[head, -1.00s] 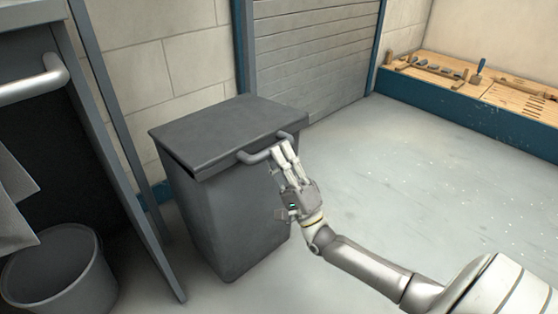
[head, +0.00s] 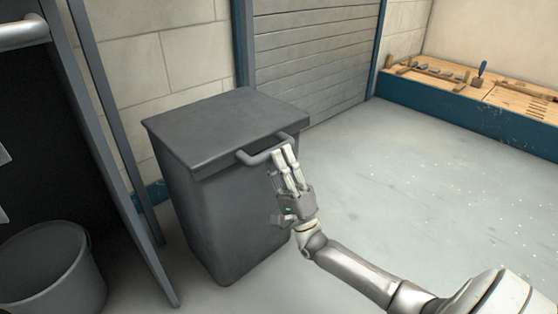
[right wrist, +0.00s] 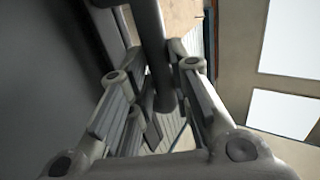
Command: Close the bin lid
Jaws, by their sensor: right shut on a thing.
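The dark grey bin (head: 222,225) stands on the floor at the middle left of the head view. Its lid (head: 222,122) lies flat over the top, with no clear gap along the front. A grey bar handle (head: 258,157) sticks out from the lid's front edge. My right gripper (head: 284,154) is at the right part of this handle and is shut on it. In the right wrist view the handle bar (right wrist: 153,40) runs between the fingers of the gripper (right wrist: 157,90). My left gripper is not in view.
A grey bucket (head: 50,270) stands at the lower left beside a dark upright panel (head: 115,150). A shutter (head: 315,60) and a block wall are behind the bin. A wooden workbench (head: 490,85) with tools is at the back right. The floor on the right is clear.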

